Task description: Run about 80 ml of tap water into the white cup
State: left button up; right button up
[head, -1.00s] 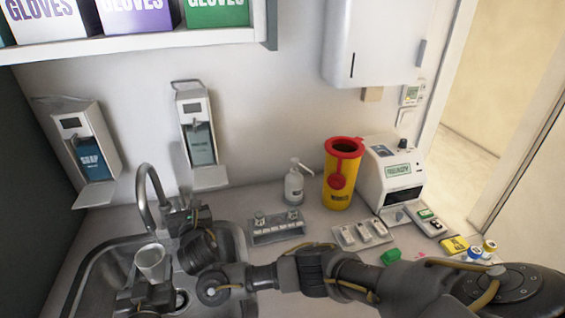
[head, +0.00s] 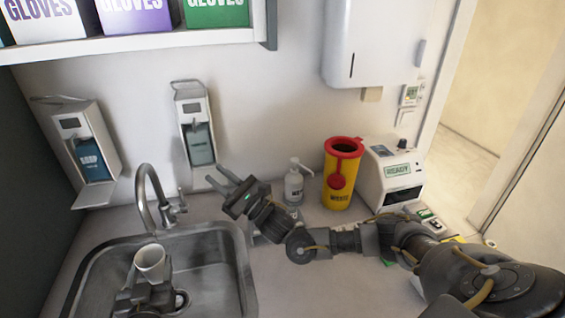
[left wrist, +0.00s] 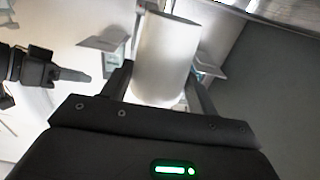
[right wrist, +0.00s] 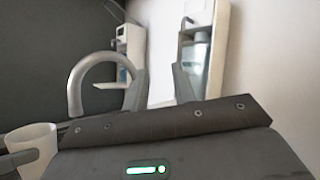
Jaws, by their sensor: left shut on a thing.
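The white cup (head: 152,263) is in the sink area, under the spout of the tap (head: 150,195). My left gripper (head: 148,284) is shut on the cup; the left wrist view also shows the cup (left wrist: 166,58) between its fingers. The cup's inside is too small to tell any water level, and I see no clear stream from the spout. The tap's lever (head: 181,201) stands at its right side. My right gripper (head: 223,178) is open and empty, above the counter to the right of the tap, clear of the lever.
The steel sink (head: 235,265) surrounds my left gripper. Two wall dispensers (head: 92,150) (head: 198,140) hang behind. A pump bottle (head: 294,187), yellow waste bin (head: 340,180) and white device (head: 392,180) stand along the counter, with my right arm in front of them.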

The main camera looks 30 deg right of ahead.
aim_at(154, 251)
jog(key=s+d+r+n+g+y, duration=0.1)
jog(key=s+d+r+g+y, duration=0.1)
jog(key=d, duration=0.5)
jog(key=s+d+r+n+g+y, duration=0.1)
jog(key=s+d+n+g+y, duration=0.1)
jog(key=s+d+g, duration=0.3)
jog(key=d+y, duration=0.1)
jog(key=d, duration=0.1)
jog(key=shift+s+d+r+n+g+y, duration=0.15)
jog(key=shift+d+r+n+g+y, duration=0.15)
jog(key=shift+r+g, duration=0.1)
pick_arm(q)
jog(key=x, duration=0.7)
jog(key=shift+w+d+f, duration=0.1)
jog(key=shift+w, duration=0.1)
jog(key=shift+s, duration=0.1)
pick_arm(e)
jog(key=shift+f, duration=0.1)
dwell(1.9)
